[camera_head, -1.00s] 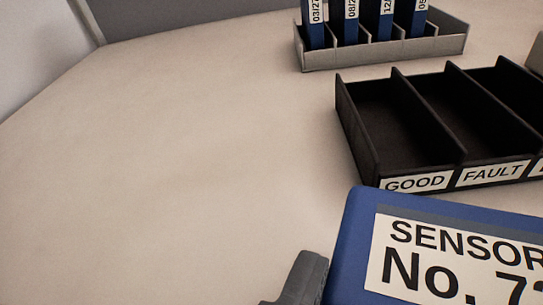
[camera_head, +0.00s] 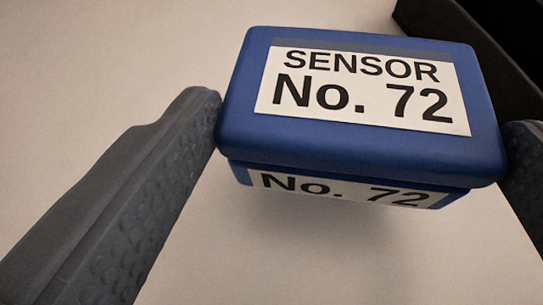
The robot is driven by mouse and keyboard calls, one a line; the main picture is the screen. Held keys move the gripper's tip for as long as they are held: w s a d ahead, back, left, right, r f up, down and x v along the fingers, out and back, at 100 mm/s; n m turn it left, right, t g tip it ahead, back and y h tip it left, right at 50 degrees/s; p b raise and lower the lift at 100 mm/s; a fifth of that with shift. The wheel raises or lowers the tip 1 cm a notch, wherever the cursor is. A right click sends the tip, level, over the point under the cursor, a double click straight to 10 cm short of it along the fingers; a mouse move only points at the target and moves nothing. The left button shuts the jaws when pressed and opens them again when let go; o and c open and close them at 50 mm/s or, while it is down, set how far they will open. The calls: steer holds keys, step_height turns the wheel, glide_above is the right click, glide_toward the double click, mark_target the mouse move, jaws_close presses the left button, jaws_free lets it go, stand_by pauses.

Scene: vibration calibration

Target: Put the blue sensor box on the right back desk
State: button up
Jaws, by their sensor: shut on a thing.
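The blue sensor box (camera_head: 362,150) has a white label reading "SENSOR No. 72" on its lid and a second label on its front. It fills the upper middle of the head camera view. My gripper (camera_head: 362,140) is shut on the box, with one grey finger against its left side and the other against its right side. A soft shadow lies below the box on the pale desk surface (camera_head: 110,60). I cannot tell whether the box is touching the surface or just above it.
A black tray (camera_head: 460,40) stands at the upper right, close behind the box; only its edge and part of its dark inside show. The pale surface to the left and in front of the box is clear.

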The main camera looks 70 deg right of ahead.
mark_target(328, 194)
steer(key=shift+w+d, duration=0.1)
steer(key=shift+w, duration=0.15)
step_height(328, 194, down, 4)
steer(key=shift+r+b, duration=0.15)
steer(key=shift+b, duration=0.8)
steer(key=shift+r, duration=0.1)
steer(key=o, duration=0.9)
steer(key=shift+o, duration=0.2)
steer(key=shift+a+r, duration=0.15)
steer(key=shift+a, duration=0.2)
steer(key=p+v, duration=0.3)
steer(key=v, duration=0.8)
steer(key=shift+p, duration=0.4)
steer(key=shift+a, duration=0.15)
